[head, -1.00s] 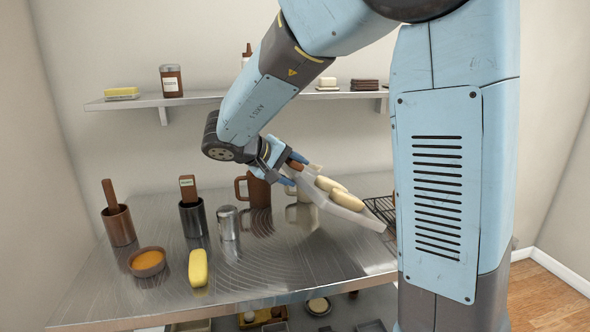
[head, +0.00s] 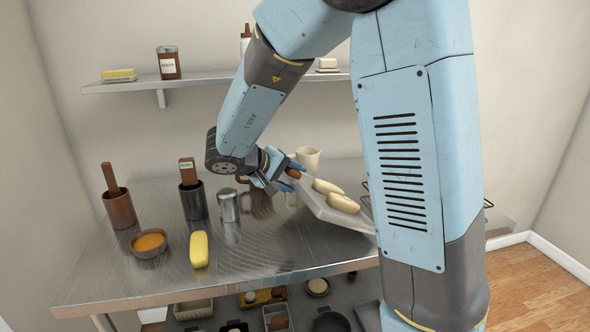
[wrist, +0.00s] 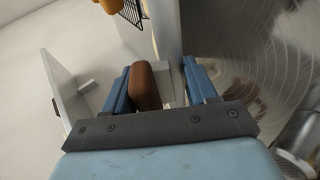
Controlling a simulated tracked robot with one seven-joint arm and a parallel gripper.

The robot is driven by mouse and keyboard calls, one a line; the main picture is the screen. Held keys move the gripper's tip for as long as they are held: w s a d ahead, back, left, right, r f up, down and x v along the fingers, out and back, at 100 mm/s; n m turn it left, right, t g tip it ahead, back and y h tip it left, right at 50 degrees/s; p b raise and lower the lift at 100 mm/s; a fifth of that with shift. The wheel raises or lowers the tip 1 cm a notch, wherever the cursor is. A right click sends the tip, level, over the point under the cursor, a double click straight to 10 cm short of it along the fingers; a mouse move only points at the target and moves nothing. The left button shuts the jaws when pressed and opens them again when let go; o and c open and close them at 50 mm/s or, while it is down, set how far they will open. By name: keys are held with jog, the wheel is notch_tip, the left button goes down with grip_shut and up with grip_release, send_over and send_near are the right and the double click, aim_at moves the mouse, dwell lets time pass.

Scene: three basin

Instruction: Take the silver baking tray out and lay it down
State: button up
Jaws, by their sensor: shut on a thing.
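The light grey baking tray (head: 352,222) is held by my gripper (head: 283,180) at its left end, over the right part of the steel table. It slopes down toward the right, and my arm hides its far right end. Two pale oblong rolls (head: 343,204) lie on it, with a brown piece (head: 294,170) close to my fingers. In the wrist view, the brown piece (wrist: 145,85) and a pale tray edge show between the blue fingers of my gripper (wrist: 160,88). I cannot tell whether the tray touches the table.
On the steel table (head: 150,280), a brown cup (head: 119,210), dark cup (head: 193,203), metal shaker (head: 228,206), orange bowl (head: 148,243) and yellow oblong (head: 199,249) stand left. A cream mug (head: 309,158) is behind the tray. The front centre of the table is clear.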

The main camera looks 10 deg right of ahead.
jog(key=shift+f, duration=0.2)
jog(key=o, duration=1.5)
jog(key=v, duration=1.3)
jog(key=shift+s+a+r, duration=0.1)
jog(key=shift+a+r, duration=0.1)
jog(key=shift+a, duration=0.05)
